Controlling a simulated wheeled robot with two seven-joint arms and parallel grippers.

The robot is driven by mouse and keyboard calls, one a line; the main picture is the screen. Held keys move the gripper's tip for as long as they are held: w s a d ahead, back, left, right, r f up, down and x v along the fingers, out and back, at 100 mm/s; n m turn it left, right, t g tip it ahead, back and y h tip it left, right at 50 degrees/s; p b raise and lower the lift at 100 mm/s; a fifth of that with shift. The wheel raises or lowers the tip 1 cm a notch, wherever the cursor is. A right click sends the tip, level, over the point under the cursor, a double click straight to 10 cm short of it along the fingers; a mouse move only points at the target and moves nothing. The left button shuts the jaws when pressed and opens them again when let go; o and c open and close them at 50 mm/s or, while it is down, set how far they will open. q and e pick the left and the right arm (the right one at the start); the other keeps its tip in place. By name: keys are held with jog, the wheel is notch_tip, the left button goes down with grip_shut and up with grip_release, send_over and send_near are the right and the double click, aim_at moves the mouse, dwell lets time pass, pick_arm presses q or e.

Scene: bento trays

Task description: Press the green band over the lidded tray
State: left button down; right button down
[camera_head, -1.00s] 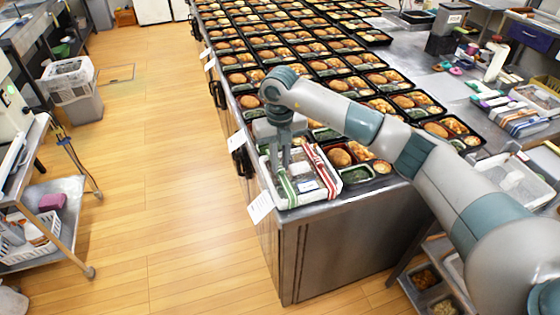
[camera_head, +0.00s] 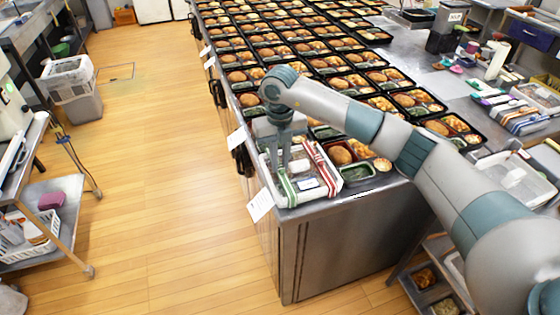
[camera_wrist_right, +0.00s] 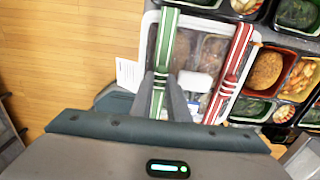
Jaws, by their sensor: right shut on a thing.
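The lidded tray (camera_head: 306,204) sits at the near corner of the steel counter, with a clear lid and a pale rim. It also shows in the right wrist view (camera_wrist_right: 258,40). A green and white striped band (camera_wrist_right: 167,38) runs along its left side, and its near end shows in the head view (camera_head: 287,190). A red and white band (camera_wrist_right: 231,72) runs along the right side. My right gripper (camera_wrist_right: 161,77) points down at the tray, shut on the green band, with one finger on each side. The fingers hide part of the band. My left gripper is not in view.
Open bento trays (camera_head: 355,172) stand close on the right of the lidded tray, and many more fill the counter behind. A paper tag (camera_head: 260,205) hangs at the counter's left edge. The wooden floor (camera_head: 180,200) on the left is clear.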

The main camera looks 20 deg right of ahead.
dwell(0.3)
jog(key=c, duration=1.1)
grip_release()
jog(key=shift+r, duration=0.15)
jog(key=shift+r+p, duration=1.9)
jog(key=shift+r, duration=1.95)
